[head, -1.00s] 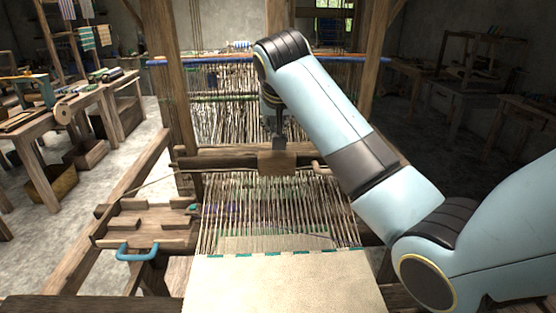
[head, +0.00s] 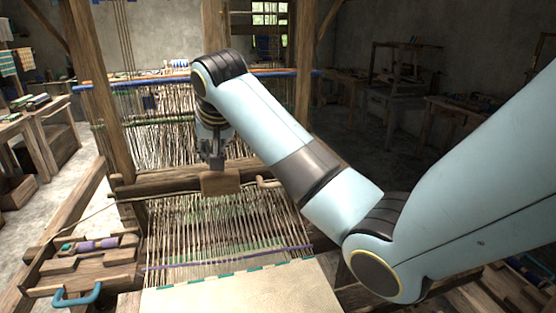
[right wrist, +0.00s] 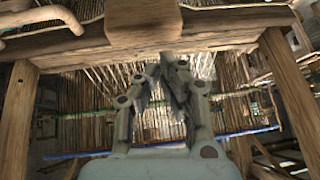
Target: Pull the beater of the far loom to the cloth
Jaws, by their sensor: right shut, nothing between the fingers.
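The loom's beater (head: 165,184) is a horizontal wooden beam across the warp threads (head: 225,225), with a squarish wooden block (head: 220,182) at its middle. A stretch of warp separates it from the pale cloth (head: 240,292) at the front. My right gripper (head: 214,163) is shut and empty, pointing down just above and behind the block; contact cannot be told. In the right wrist view, its fingers (right wrist: 168,70) come together below the beater (right wrist: 215,24) and its block (right wrist: 143,18). My left gripper is not in view.
A wooden box with purple spools (head: 95,245) and a blue handle (head: 77,295) sit at the loom's left. Upright posts (head: 92,90) and a blue bar (head: 285,74) stand behind the gripper. A curved wooden peg (head: 268,182) is right of the block.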

